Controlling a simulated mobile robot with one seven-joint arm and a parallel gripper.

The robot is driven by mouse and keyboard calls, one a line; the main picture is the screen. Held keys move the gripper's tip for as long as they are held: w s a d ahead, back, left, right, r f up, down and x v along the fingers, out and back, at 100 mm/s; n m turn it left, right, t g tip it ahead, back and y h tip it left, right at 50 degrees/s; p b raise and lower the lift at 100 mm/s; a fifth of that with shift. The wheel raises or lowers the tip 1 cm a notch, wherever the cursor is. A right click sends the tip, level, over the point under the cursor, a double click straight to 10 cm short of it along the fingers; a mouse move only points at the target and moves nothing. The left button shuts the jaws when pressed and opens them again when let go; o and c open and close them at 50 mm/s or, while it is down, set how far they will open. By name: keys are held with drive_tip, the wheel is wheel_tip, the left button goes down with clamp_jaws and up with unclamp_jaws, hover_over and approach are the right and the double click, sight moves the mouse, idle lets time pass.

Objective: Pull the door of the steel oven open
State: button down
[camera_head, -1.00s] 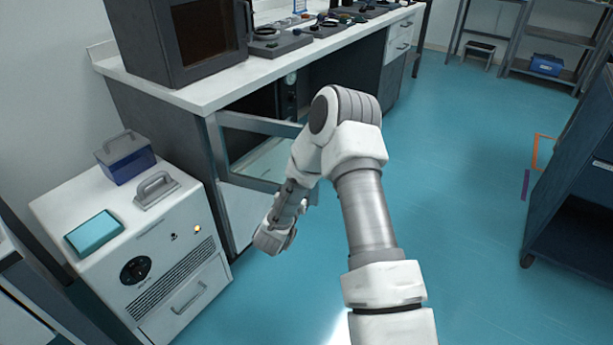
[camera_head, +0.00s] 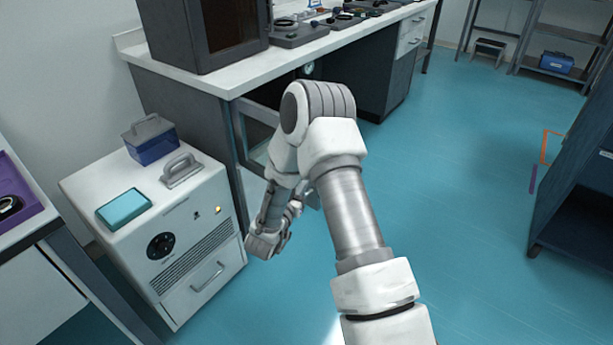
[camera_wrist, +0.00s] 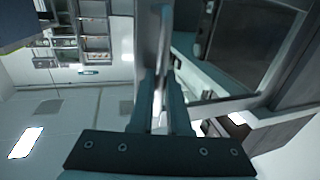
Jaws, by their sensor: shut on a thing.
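The steel oven (camera_head: 308,70) sits under the white-topped bench; only part of its dark front with a round gauge shows. Its door (camera_head: 258,111), a grey metal frame around a pane, stands swung out from the bench front, partly hidden by my arm. In the wrist view my gripper (camera_wrist: 160,92) is shut on a grey upright bar, which looks like the door's handle (camera_wrist: 160,70). The framed pane (camera_wrist: 245,42) fills the upper right there.
A white cabinet (camera_head: 195,255) with a blue box (camera_head: 153,146) and teal block (camera_head: 123,206) on top stands close left of the door. A dark blue cart (camera_head: 575,205) stands at right. The teal floor between is clear.

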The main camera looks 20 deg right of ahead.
drive_tip(key=shift+s+a, duration=0.3)
drive_tip(key=shift+a, duration=0.55)
drive_tip(key=c, duration=0.9)
unclamp_jaws()
drive_tip(key=p+v, duration=0.3)
drive_tip(key=v, duration=1.4)
drive_tip(key=shift+s+a, duration=0.15)
drive_tip(key=shift+a, duration=0.05)
